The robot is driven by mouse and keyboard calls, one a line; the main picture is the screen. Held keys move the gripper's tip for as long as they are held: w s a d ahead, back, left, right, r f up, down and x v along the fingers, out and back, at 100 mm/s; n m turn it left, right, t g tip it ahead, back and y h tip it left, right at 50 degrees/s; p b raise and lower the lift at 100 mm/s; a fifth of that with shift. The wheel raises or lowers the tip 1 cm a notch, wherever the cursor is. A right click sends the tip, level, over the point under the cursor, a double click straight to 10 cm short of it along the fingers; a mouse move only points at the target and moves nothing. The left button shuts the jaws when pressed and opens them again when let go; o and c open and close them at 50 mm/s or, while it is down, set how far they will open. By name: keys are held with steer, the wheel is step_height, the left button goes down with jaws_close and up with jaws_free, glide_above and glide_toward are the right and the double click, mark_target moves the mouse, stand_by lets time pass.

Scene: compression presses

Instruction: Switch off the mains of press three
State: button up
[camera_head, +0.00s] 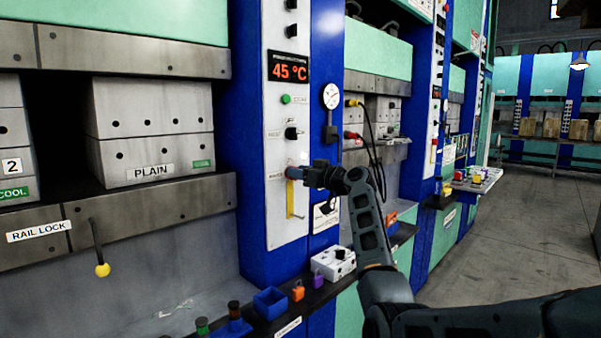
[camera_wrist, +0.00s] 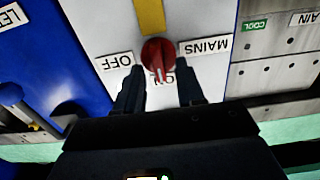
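The mains switch is a red rotary knob (camera_wrist: 158,52) on a white panel in the wrist view, which looks upside down. A MAINS label (camera_wrist: 207,45) and an OFF label (camera_wrist: 117,61) flank it. The knob's pointer lies over a partly hidden ON label. My gripper (camera_wrist: 161,82) is open, with one finger on each side of the knob; I cannot tell whether they touch it. In the head view my gripper (camera_head: 297,173) is at the white control panel (camera_head: 287,130), under the 45 °C display (camera_head: 289,68), and hides most of the knob. No press number is readable.
A yellow bar (camera_head: 290,198) hangs just below the switch in the head view. Left are a PLAIN mould block (camera_head: 150,130) and a yellow-tipped lever (camera_head: 101,269). A dark ledge below holds a white box (camera_head: 333,263) and a blue tray (camera_head: 270,303). Open floor (camera_head: 540,230) lies right.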

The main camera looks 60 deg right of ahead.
jaws_close()
steer(key=shift+m, duration=0.3)
stand_by(0.3)
steer(key=shift+s+d+f+m+p, duration=0.15)
steer(key=shift+m+p, duration=0.65)
steer(key=shift+m, duration=2.05)
steer(key=shift+w+d+f+m+p, duration=0.15)
steer(key=shift+m+p, duration=0.65)
steer(key=shift+m, duration=2.1)
steer(key=shift+s+d+f+m+p, duration=0.2)
steer(key=shift+m+p, duration=0.6)
steer(key=shift+m, duration=2.05)
